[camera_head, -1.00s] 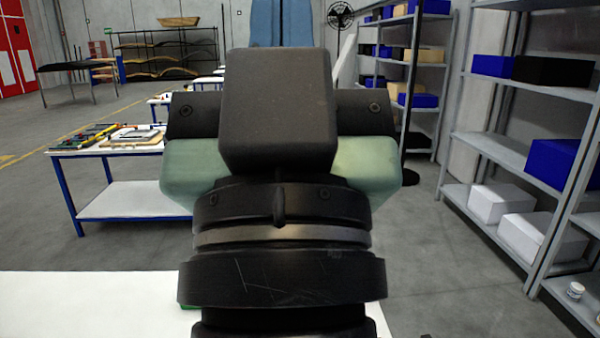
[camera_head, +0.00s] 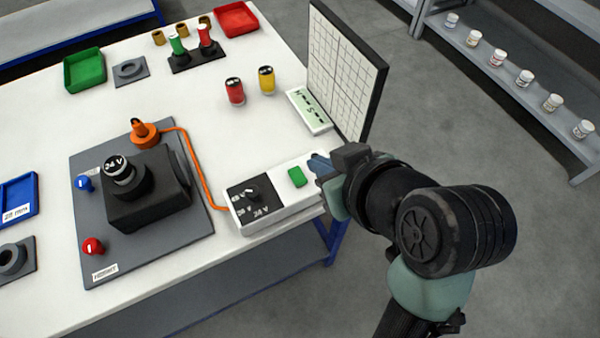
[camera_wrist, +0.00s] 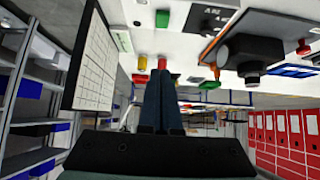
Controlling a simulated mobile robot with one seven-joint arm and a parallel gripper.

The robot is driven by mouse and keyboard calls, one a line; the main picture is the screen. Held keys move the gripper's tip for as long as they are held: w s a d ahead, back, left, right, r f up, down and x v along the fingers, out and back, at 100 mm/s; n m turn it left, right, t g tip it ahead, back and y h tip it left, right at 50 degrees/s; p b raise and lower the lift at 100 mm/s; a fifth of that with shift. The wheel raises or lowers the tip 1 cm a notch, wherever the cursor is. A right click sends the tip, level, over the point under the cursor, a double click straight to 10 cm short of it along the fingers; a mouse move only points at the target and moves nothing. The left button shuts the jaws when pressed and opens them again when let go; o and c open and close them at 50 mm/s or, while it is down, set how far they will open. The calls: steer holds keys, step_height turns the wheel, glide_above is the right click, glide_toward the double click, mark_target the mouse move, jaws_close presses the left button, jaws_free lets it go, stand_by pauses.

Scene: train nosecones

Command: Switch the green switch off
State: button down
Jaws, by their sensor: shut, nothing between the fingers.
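The green switch (camera_head: 297,177) is a small green rocker on top of a white box (camera_head: 280,212) at the table's right edge. The box also has a black dial plate marked with voltages, and an orange cable runs from it. I cannot tell the rocker's position. My gripper (camera_head: 318,165) is shut and empty, with its blue fingertips just right of the switch, near the box's right end. Whether they touch the box is unclear. In the wrist view the shut fingers (camera_wrist: 161,75) point forward, and the green switch (camera_wrist: 163,18) shows beyond their tips.
A black-framed grid panel (camera_head: 345,70) stands upright behind my gripper at the table edge. Red (camera_head: 234,91) and yellow (camera_head: 266,80) cylinders stand behind the box. A grey board (camera_head: 190,250) with a black 24 V device lies left.

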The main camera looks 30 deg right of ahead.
steer(key=shift+s+f, duration=0.2)
steer(key=shift+f, duration=0.1)
steer(key=shift+w, duration=0.1)
glide_above(299, 179)
step_height(299, 179, down, 7)
steer(key=shift+f+b, duration=0.2)
steer(key=shift+b, duration=0.25)
step_height(299, 179, down, 2)
steer(key=shift+f, duration=0.85)
steer(key=shift+r+p, duration=0.15)
steer(key=shift+p, duration=0.3)
